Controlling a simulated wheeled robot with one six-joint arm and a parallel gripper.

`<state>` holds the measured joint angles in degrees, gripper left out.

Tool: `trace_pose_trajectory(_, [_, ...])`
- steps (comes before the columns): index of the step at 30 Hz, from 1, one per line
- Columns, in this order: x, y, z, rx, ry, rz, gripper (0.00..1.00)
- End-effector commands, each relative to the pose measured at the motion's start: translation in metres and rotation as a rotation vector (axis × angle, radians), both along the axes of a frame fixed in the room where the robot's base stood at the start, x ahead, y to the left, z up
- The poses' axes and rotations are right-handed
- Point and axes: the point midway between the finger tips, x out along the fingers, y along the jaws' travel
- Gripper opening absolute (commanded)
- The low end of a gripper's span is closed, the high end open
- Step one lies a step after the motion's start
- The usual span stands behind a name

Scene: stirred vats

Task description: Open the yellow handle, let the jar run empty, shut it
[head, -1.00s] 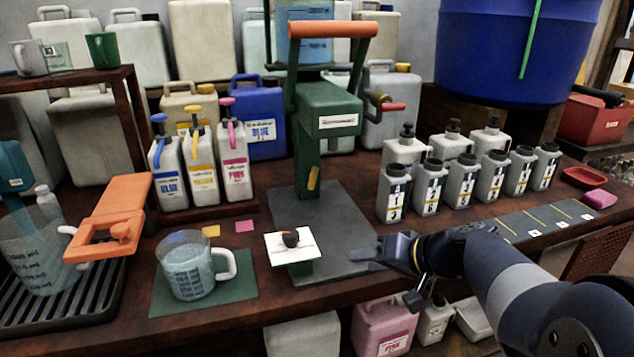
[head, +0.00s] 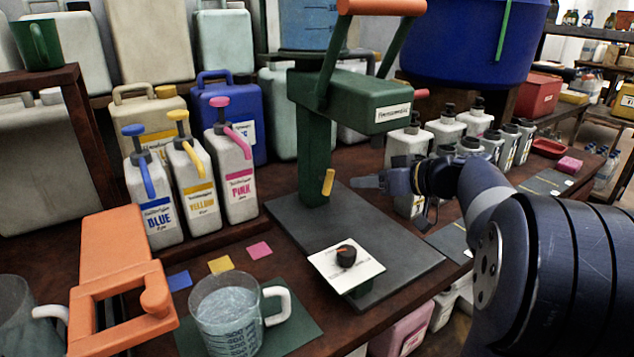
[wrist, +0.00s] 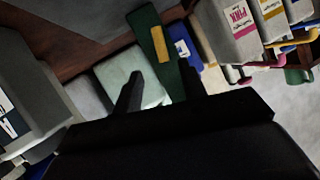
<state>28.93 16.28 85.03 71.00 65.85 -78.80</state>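The yellow handle (head: 328,182) is a short, slightly tilted lever low on the green post (head: 314,150) of the stand. It also shows in the wrist view (wrist: 163,43) against the green post. A clear jar with blue contents (head: 312,28) sits on top of the stand; its top is cut off and its level is unclear. My gripper (head: 366,183) is just right of the yellow handle at about its height in the picture, fingers pointing left. In the wrist view its two dark fingers (wrist: 160,92) are apart with nothing between them. Touching the handle is not visible.
A measuring jug (head: 228,318) stands on a green mat in front. A black knob on a white plate (head: 346,262) is at the stand's base. Blue, yellow and pink pump bottles (head: 195,185) stand left. Several small bottles (head: 445,130) stand behind my arm. An orange-handled thing (head: 115,275) is front left.

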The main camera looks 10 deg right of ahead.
Motion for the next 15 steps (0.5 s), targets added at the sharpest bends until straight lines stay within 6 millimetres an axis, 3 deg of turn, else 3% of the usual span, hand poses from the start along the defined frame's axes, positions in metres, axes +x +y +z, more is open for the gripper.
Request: trace_pose_trajectory(15, [0.061, 0.052, -0.034, 0.000, 0.003, 0.004, 0.40])
